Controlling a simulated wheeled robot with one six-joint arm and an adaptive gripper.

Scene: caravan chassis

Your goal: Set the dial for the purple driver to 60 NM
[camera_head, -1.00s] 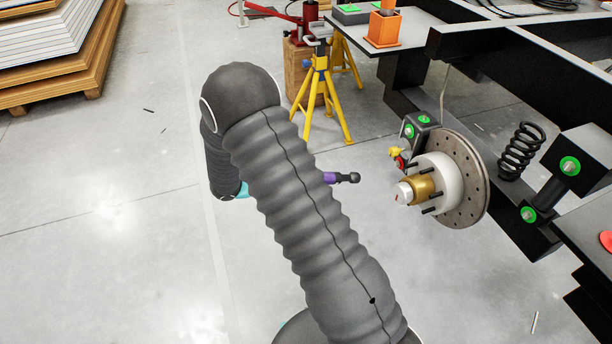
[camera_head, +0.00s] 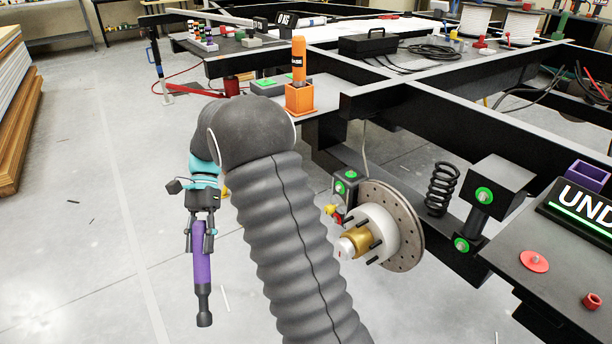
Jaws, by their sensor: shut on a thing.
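The purple driver (camera_head: 202,257) hangs upright below my gripper (camera_head: 203,228), its black socket end pointing down at the floor. My gripper is shut on the driver's upper part. They are left of my arm's grey sleeve, above bare floor and apart from the chassis. A dial for the driver cannot be made out in this view.
The brake disc (camera_head: 405,228) and hub with several studs stand right of my arm. The black chassis frame (camera_head: 480,125) runs across the right. A purple holder (camera_head: 588,177) stands at the right edge. Open floor lies left.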

